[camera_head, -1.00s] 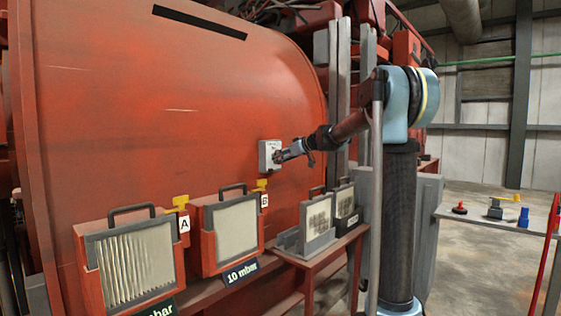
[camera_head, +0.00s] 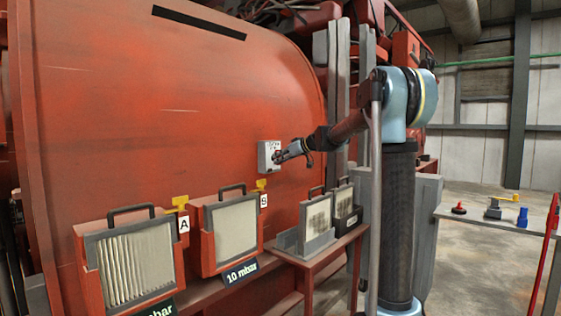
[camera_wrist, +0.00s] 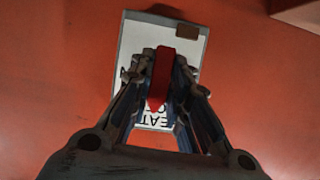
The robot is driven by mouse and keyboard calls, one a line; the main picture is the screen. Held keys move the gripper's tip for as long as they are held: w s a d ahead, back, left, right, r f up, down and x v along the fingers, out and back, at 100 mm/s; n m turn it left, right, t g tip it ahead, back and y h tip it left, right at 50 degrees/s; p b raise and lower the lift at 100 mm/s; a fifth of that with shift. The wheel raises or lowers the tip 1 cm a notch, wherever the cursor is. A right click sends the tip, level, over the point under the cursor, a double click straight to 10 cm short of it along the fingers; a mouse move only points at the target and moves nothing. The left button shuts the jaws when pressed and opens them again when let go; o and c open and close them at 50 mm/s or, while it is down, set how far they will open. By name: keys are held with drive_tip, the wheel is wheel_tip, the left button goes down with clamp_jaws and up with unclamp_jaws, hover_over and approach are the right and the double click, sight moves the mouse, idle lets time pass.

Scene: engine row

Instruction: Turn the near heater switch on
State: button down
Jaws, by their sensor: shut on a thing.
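The heater switch is a pale grey box (camera_head: 265,152) on the red curved engine wall, left of my gripper in the head view. In the wrist view its plate (camera_wrist: 140,42) fills the upper middle, with partly hidden black lettering. A red lever (camera_wrist: 161,75) stands on the plate, between my fingers. My gripper (camera_head: 280,156) is at the box's face and also shows in the wrist view (camera_wrist: 162,95), shut on the red lever. The fingers hide part of the plate.
Below stand two filter panels, left (camera_head: 135,262) and middle (camera_head: 230,228), with handles and yellow levers (camera_head: 180,203). More filters (camera_head: 318,222) stand on a red stand. A table (camera_head: 470,217) with small parts is at right.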

drive_tip(key=shift+w, duration=0.15)
drive_tip(key=m+g+y, duration=0.1)
drive_tip(key=m+y, duration=0.1)
drive_tip(key=m, duration=0.2)
drive_tip(key=m+g+y, duration=0.1)
drive_tip(key=m+y, duration=0.1)
drive_tip(key=m, duration=0.2)
drive_tip(key=m+g+y, duration=0.1)
drive_tip(key=m+y, duration=0.1)
drive_tip(key=m, duration=0.3)
drive_tip(key=shift+w+d+f, duration=0.25)
drive_tip(key=shift+w+f, duration=0.05)
drive_tip(key=shift+f, duration=0.1)
drive_tip(key=shift+m+y, duration=0.3)
idle(0.3)
drive_tip(key=c, duration=1.5)
unclamp_jaws()
drive_tip(key=shift+f, duration=0.1)
